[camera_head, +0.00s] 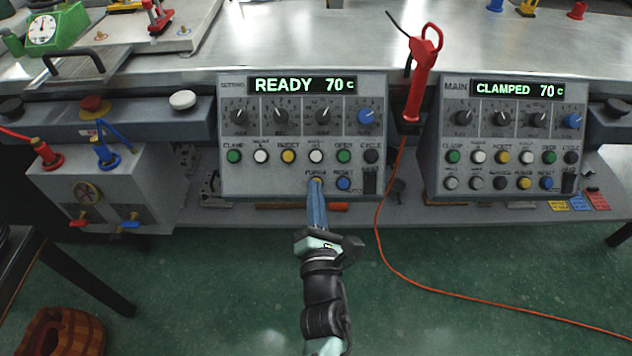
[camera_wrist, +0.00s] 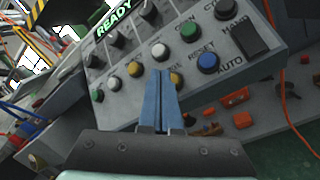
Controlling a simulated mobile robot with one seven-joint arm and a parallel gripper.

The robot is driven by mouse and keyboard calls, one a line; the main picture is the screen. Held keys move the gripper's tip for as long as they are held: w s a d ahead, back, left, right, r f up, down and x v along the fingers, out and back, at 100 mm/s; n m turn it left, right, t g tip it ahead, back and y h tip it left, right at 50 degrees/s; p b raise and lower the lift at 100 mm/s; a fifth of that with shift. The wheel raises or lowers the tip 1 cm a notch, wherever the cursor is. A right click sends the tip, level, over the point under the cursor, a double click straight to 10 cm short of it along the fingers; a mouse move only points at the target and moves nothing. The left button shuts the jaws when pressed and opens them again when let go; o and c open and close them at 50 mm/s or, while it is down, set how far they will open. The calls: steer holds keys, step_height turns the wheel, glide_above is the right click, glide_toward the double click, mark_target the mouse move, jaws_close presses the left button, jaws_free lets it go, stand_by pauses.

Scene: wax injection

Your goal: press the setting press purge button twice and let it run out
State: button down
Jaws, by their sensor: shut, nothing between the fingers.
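The setting press panel (camera_head: 300,170) is a grey box on the left of the two control panels. Its display (camera_head: 302,85) reads READY 70 C in green. The purge button (camera_head: 316,181) is yellow, in the lower row beside the blue reset button (camera_head: 344,183). My gripper (camera_head: 317,185) has shut blue fingers, and their tips lie over the purge button in the head view. In the wrist view, the shut fingertips (camera_wrist: 163,75) partly hide the yellow purge button (camera_wrist: 176,79). I cannot tell whether they touch or press it.
The main press panel (camera_head: 500,135) on the right reads CLAMPED 70 C. A red tool (camera_head: 421,85) stands between the panels, its orange cable (camera_head: 388,255) running down to the green floor. A grey box with valves (camera_head: 110,185) is at left.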

steer(key=shift+f, duration=0.1)
stand_by(0.6)
steer(key=shift+w+f+b, duration=0.15)
steer(key=shift+w+b, duration=0.15)
steer(key=shift+b, duration=0.2)
steer(key=shift+w+f+b, duration=0.3)
steer(key=shift+w+b, duration=0.05)
steer(key=shift+b, duration=0.05)
stand_by(0.4)
steer(key=shift+s, duration=0.1)
steer(key=shift+s+r+p, duration=0.55)
steer(key=shift+s+p, duration=0.05)
steer(key=s+r+p, duration=0.3)
steer(key=shift+s+r+p, duration=0.1)
steer(key=shift+s+p, duration=0.2)
steer(key=shift+s, duration=0.1)
stand_by(0.3)
stand_by(0.6)
